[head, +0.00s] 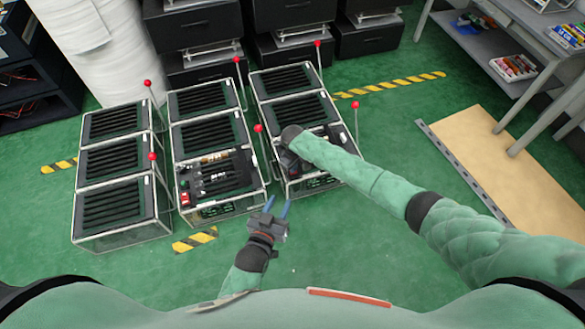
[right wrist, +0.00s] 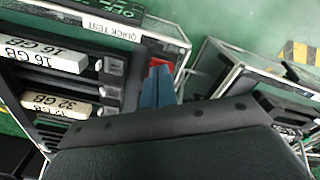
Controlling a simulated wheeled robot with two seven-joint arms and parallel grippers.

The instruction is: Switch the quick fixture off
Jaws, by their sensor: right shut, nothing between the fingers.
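The quick fixture carries a "QUICK TEST" label (right wrist: 102,25), upside down in the right wrist view. It holds white and tan memory modules (right wrist: 48,57). My right gripper (right wrist: 158,78) is shut and empty, its blue fingers at a red part (right wrist: 161,63) beside the label; I cannot tell whether they touch. In the head view my right wrist (head: 290,158) is over the front fixture of the right column (head: 320,183), covering much of it and the right fingers. My left gripper (head: 277,207) is open and empty, in front of the gap between the middle and right columns.
The front fixture of the middle column (head: 215,175) has an open top with modules and a red part (head: 185,199). Several upright levers with red knobs (head: 258,128) stand beside the fixtures. A closed left column (head: 112,200) stands farther left.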

